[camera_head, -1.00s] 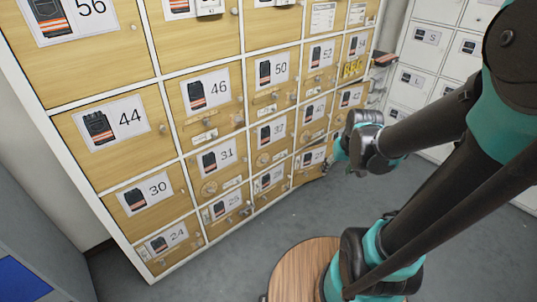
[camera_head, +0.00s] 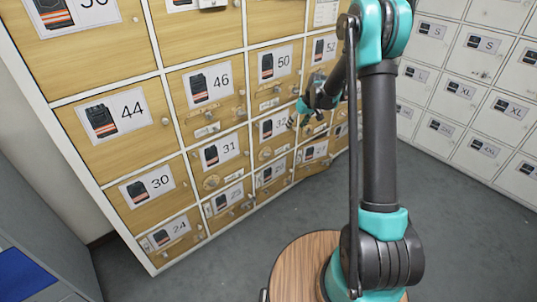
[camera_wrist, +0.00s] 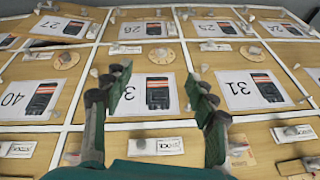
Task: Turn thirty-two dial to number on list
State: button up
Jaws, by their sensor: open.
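The door labelled 32 (camera_head: 268,129) is in the middle of the wooden lockers in the head view. Its round wooden dial (camera_head: 265,154) sits below the label. The wrist view is upside down, so this dial (camera_wrist: 164,56) shows above the label there, partly framed by my fingers. My gripper (camera_head: 297,118) is open and empty, in front of the lockers just right of the 32 label. In the wrist view my gripper (camera_wrist: 158,88) has a finger either side of the 32 label, which hides the last digit. The dial's setting is too small to read.
A similar dial (camera_head: 211,182) is on door 31. Small knobs and cards stick out from neighbouring doors. A white sheet (camera_head: 326,12) is at the top, unreadable. White lockers (camera_head: 465,90) stand at right.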

jog(key=n, duration=0.2)
send_near(267, 154)
jog(key=shift+g+y, duration=0.4)
jog(key=shift+y, duration=0.1)
jog(key=x, duration=0.5)
jog(key=d+x, duration=0.1)
jog(key=x, duration=0.2)
jog(key=shift+w+f, duration=0.2)
jog(key=shift+c, duration=0.6)
jog(key=c, duration=1)
jog(key=shift+c, duration=0.2)
